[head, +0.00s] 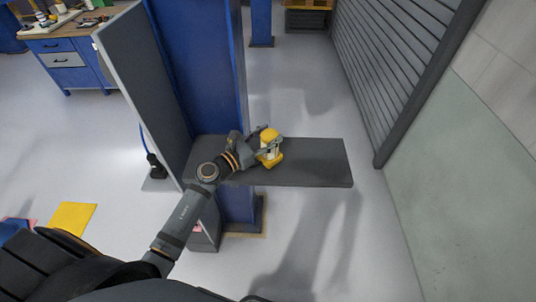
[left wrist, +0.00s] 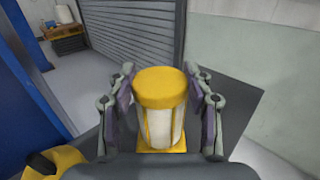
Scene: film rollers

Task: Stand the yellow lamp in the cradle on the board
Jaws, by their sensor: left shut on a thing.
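The yellow lamp (head: 269,144) has a yellow cap and base around a pale middle. It stands upright at the grey board (head: 318,161) that juts out from the blue column. My left gripper (head: 267,147) is shut on the lamp from the left side. In the left wrist view the lamp (left wrist: 161,105) stands between the two fingers of my left gripper (left wrist: 163,108), with its yellow base low over the dark board (left wrist: 235,105). I cannot tell whether the base touches the board. I cannot make out the cradle. My right gripper is not in view.
A blue column (head: 205,75) and a tall grey panel (head: 145,90) rise behind and left of the board. A roller shutter (head: 400,60) and a pale wall (head: 470,180) stand at the right. The board's right part is bare. A workbench (head: 75,62) stands far left.

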